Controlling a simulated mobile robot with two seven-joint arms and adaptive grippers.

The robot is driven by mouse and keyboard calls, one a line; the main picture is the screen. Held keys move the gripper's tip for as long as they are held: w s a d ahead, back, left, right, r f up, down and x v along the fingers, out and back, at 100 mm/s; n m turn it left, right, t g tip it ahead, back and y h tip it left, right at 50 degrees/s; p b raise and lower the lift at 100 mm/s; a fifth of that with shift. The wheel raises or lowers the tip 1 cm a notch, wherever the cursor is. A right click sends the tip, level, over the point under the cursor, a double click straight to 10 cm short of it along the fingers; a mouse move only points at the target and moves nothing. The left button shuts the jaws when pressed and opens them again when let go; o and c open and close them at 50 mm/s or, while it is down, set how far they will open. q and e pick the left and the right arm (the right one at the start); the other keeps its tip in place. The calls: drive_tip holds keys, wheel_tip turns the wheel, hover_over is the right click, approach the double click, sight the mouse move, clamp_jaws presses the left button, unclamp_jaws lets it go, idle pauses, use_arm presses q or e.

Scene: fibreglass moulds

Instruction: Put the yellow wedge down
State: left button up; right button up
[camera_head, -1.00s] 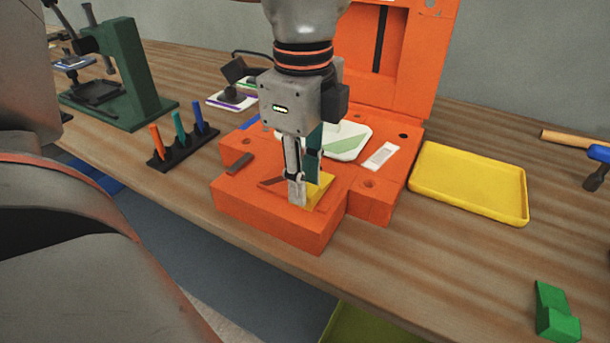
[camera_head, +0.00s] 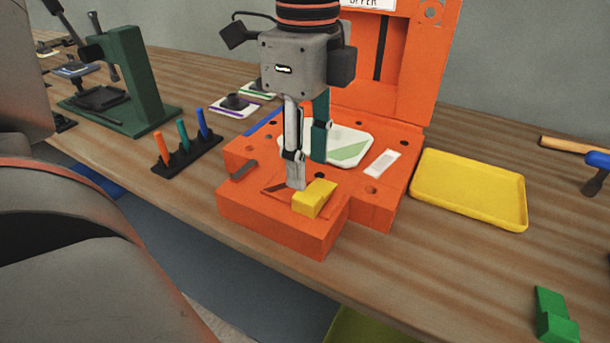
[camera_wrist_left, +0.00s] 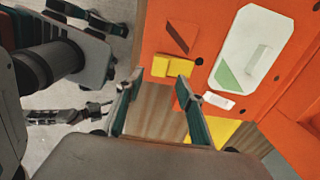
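The yellow wedge (camera_head: 315,198) lies on the front part of the orange mould (camera_head: 275,230), near its front right edge. It also shows just beyond the fingertips in the left wrist view (camera_wrist_left: 172,66). My left gripper (camera_head: 306,172) is over the mould, just behind and above the wedge. Its two fingers (camera_wrist_left: 158,82) are spread apart in the wrist view, with nothing held between them. Part of another arm of mine shows at the left of the wrist view, but its finger state is unclear.
A white plate with a green corner (camera_head: 345,147) and a small white piece (camera_head: 382,163) lie on the mould. A yellow tray (camera_head: 520,208) is to the right, a green block (camera_head: 553,318) at front right. A peg rack (camera_head: 188,158) stands left of the mould.

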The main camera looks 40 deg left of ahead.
sight(307, 197)
use_arm(q)
wheel_tip(307, 197, up, 7)
drive_tip(key=shift+f+p, duration=0.2)
drive_tip(key=shift+p, duration=0.15)
drive_tip(key=shift+s, duration=0.1)
idle(0.4)
